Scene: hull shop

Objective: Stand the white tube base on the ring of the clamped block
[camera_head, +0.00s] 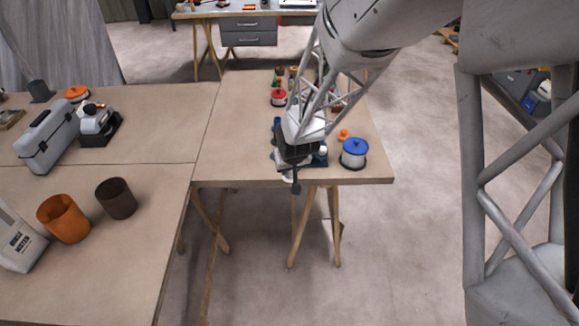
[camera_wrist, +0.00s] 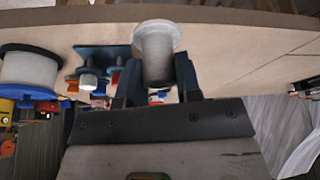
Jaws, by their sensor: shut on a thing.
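The white tube base (camera_wrist: 156,58), a pale cylinder with a wider round flange at its far end, is held between the two dark fingers of my gripper (camera_wrist: 158,80) in the wrist view. A clamp (camera_head: 296,186) hangs at that edge just below my gripper. The clamped block and its ring are mostly hidden by the gripper in the head view; I cannot tell the ring apart in either view.
A white spool with a blue top (camera_head: 354,152) stands close at the right; it also shows in the wrist view (camera_wrist: 30,70). A small white part (camera_head: 321,152) on a dark blue stand is between it and my gripper. An orange piece (camera_head: 343,134) lies behind.

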